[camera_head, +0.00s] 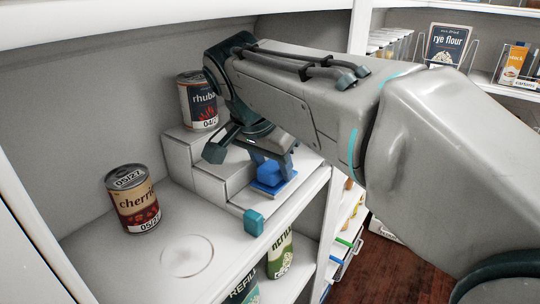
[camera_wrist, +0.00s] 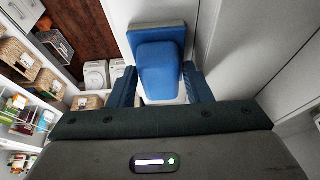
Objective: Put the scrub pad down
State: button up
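The scrub pad is blue, with a flat base and a raised block-shaped handle. It shows in the head view (camera_head: 269,186) just below my gripper, at the low right step of the white riser. In the wrist view the scrub pad (camera_wrist: 158,62) lies between the two fingers. My gripper (camera_head: 271,164) points down, its fingers on either side of the handle and seemingly touching it; it also shows in the wrist view (camera_wrist: 160,80). The pad's underside is hidden, so I cannot tell whether it touches the surface.
A rhubarb can (camera_head: 197,101) stands on the riser's upper step (camera_head: 183,142), close to my gripper. A cherries can (camera_head: 133,199) stands on the shelf (camera_head: 130,262) at left. A faint ring (camera_head: 187,256) marks bare shelf in front. Refill packs (camera_head: 279,253) stand below.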

jog(key=shift+r, duration=0.1)
jog(key=shift+r+p, duration=0.25)
jog(key=shift+p, duration=0.05)
jog(key=shift+s+a+r+b, duration=0.1)
jog(key=shift+r+b, duration=0.1)
jog(key=shift+b, duration=0.15)
jog(key=s+a, duration=0.2)
jog(key=s, duration=0.1)
jog(key=s+a+b, duration=0.1)
jog(key=s+a, duration=0.2)
jog(key=s+a+b, duration=0.1)
jog(key=s+a, duration=0.1)
jog(key=s, duration=0.1)
jog(key=shift+s+a+r, duration=0.2)
jog(key=shift+s+a, duration=0.05)
jog(key=shift+s, duration=0.1)
jog(key=shift+d, duration=0.1)
